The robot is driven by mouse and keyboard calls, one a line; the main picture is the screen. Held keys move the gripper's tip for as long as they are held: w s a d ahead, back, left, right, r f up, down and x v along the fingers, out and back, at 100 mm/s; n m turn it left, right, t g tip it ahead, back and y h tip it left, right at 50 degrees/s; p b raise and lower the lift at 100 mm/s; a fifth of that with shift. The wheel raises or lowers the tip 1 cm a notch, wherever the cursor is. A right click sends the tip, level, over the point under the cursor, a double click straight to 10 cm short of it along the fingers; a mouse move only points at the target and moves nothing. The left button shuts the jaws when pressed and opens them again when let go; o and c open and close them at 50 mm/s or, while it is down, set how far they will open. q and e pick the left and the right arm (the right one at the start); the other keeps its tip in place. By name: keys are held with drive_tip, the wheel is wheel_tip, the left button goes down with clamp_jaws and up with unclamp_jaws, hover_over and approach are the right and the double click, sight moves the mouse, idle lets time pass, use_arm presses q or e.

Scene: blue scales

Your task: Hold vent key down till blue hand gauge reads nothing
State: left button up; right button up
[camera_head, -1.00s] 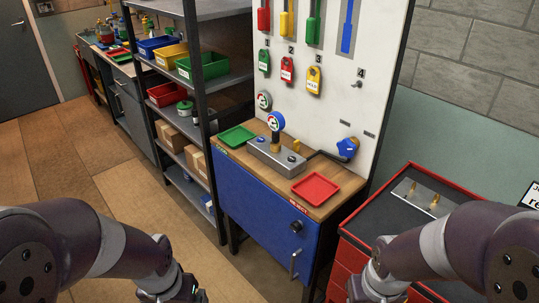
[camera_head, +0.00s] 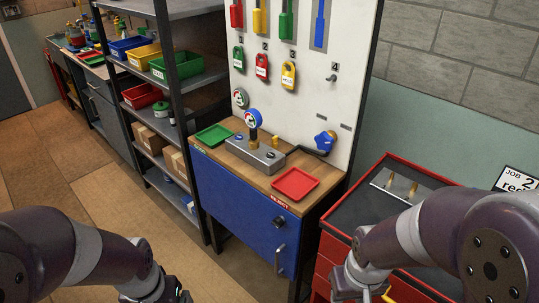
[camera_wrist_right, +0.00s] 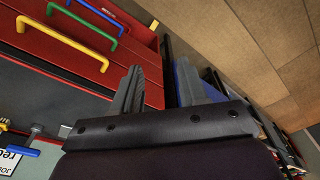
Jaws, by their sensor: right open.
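A round blue-rimmed gauge (camera_head: 253,118) stands on a post on a grey metal block (camera_head: 255,154) on the blue bench. Its needle is too small to read. A small yellow and dark part (camera_head: 274,142) sits on top of the block; I cannot tell whether it is the vent key. A blue knob (camera_head: 325,141) sits on the white panel to the right, joined by a dark hose. My left gripper (camera_head: 167,296) is cut off at the bottom edge, its jaw unclear. My right gripper (camera_wrist_right: 157,84) is open and empty, short of the bench, near the red cabinet.
A green tray (camera_head: 214,135) and a red tray (camera_head: 295,184) flank the block on the wooden benchtop. A red tool cabinet (camera_head: 335,249) with coloured handles stands to the right. A grey shelf rack (camera_head: 194,126) stands left. Open floor lies front left.

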clamp_jaws()
idle(1.8)
